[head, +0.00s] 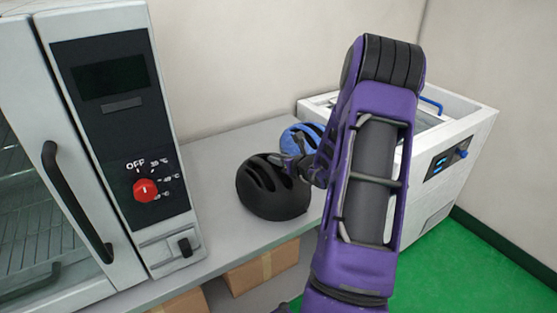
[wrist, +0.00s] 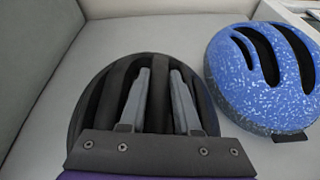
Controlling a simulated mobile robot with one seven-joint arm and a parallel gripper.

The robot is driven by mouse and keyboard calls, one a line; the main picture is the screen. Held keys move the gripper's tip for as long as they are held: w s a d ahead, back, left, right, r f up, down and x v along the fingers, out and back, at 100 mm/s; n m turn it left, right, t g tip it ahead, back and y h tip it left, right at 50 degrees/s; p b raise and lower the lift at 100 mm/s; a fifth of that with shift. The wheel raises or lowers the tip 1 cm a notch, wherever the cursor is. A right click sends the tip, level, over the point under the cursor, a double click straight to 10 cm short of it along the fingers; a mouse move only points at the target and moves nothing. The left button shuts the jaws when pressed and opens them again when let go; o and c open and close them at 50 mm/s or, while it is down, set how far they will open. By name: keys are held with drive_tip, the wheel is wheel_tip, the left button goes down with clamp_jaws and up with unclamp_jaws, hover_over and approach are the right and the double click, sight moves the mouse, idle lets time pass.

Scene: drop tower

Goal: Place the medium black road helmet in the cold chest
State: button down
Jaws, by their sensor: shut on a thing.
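The black road helmet (head: 268,190) sits on the grey counter, right of the oven-like cabinet. My gripper (head: 298,170) is at the helmet's upper right side. In the wrist view my gripper's two grey fingers (wrist: 160,100) reach into the vents of the black helmet (wrist: 95,100), shut on a part of it. I cannot tell whether the helmet is lifted off the counter. The cold chest (head: 432,190) is a white box at the right with a blue-lit panel; my arm hides part of it and its opening.
A blue speckled helmet (wrist: 262,75) stands close to the right of the black one, partly behind my gripper in the head view (head: 300,138). The white cabinet (head: 130,130) with a red dial bounds the counter (head: 215,165) on the left. Cardboard boxes (head: 262,268) sit below.

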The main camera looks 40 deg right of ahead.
drive_tip(key=shift+f, duration=0.1)
drive_tip(key=c, duration=0.6)
unclamp_jaws()
